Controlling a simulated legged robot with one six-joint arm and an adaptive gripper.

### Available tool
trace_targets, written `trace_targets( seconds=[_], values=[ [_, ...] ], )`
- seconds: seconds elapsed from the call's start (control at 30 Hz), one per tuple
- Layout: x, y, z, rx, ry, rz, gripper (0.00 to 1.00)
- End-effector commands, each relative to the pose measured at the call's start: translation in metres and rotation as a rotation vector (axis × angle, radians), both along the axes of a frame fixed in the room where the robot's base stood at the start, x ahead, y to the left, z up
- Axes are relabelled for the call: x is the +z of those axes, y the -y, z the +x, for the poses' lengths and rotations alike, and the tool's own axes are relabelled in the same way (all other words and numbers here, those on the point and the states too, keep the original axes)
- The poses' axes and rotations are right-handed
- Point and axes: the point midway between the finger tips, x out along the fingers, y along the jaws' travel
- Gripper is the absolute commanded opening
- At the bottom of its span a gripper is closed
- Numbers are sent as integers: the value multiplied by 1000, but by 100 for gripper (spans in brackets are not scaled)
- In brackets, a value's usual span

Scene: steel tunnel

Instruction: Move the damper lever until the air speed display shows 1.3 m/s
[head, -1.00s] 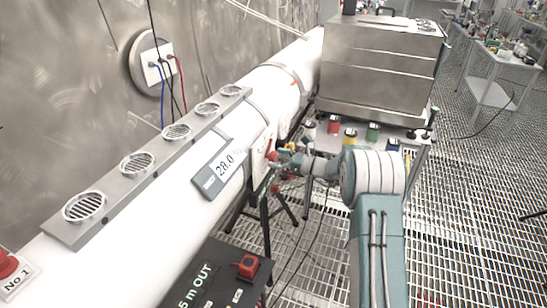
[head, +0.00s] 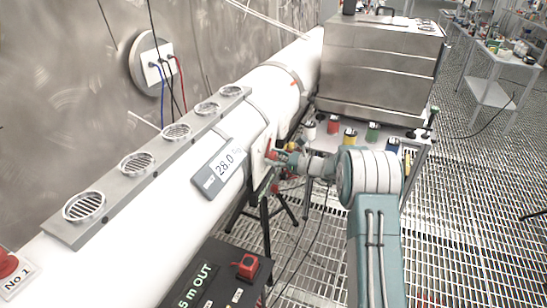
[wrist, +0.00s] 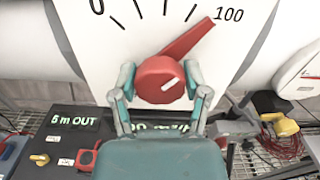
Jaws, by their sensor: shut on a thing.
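The red damper lever (wrist: 185,45) is in the wrist view, on a white scale plate (wrist: 115,35) marked from 0 to 100. It points up and right, close to the 100 mark. My gripper (wrist: 161,84) is shut on its round red hub (wrist: 158,80), one finger on each side. In the head view my gripper (head: 283,157) is at the plate (head: 261,148) on the white duct's side. A grey display (head: 220,172) on the duct reads 28.0; its unit is too small to read. I cannot make out an air speed reading.
A black box (head: 220,275) marked "5 m OUT" with a red switch stands below the duct; my gripper partly hides another readout on it in the wrist view. Several coloured cans stand behind the arm, before a steel cabinet (head: 380,70). Grating floor is open at right.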

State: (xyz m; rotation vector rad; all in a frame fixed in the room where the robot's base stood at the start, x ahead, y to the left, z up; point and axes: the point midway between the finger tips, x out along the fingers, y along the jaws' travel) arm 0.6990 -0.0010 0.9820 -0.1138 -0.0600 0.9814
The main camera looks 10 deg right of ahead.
Motion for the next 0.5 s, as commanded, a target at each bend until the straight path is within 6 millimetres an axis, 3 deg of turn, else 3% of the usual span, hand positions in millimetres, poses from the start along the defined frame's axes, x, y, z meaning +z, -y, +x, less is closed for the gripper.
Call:
trace_targets(
  seconds=[0.2, 0.5],
  values=[
    [1, 0, 1, -3, 122, -81, 13],
    [0, -1, 1, -3, 146, -97, 13]
  ],
)
